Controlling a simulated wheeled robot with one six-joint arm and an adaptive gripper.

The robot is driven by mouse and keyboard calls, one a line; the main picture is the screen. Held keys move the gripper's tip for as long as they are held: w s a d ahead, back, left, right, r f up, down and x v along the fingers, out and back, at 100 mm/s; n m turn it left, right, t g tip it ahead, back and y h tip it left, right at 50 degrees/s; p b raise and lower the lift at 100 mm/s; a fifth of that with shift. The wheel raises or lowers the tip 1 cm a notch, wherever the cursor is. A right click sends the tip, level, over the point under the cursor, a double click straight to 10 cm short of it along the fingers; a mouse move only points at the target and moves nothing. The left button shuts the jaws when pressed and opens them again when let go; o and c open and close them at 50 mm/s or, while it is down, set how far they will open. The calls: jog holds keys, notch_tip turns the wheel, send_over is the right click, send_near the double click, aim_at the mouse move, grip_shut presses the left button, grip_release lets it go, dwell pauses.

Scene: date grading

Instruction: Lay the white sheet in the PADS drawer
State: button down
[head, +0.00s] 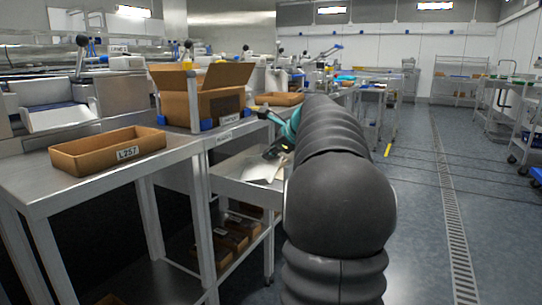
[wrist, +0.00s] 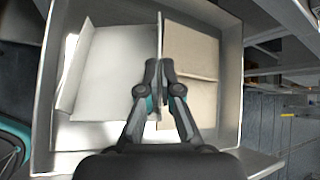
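The white sheet (head: 262,167) lies at an angle inside the open drawer (head: 236,189) under the bench in the head view. In the wrist view, the pale sheet (wrist: 108,72) covers the drawer's left part, with its left edge bent up. A thin upright edge runs between my fingertips. My gripper (head: 278,150) is low over the drawer, its fingers (wrist: 159,68) nearly together and seemingly pinching that edge. Tan flat pieces (wrist: 192,50) fill the drawer's right part in the wrist view. The drawer's label is too small to read.
An open cardboard box (head: 206,106) stands on the bench above the drawer. A tan tray labelled L257 (head: 105,151) sits on the nearer table. Small brown boxes (head: 232,240) lie on the lower shelf. The floor to the right (head: 425,220) is clear.

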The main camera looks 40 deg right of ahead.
jog(key=c, duration=1.3)
grip_release()
jog(key=shift+r, duration=0.15)
jog(key=p+v, duration=0.1)
jog(key=v, duration=1.1)
jog(key=shift+a, duration=0.1)
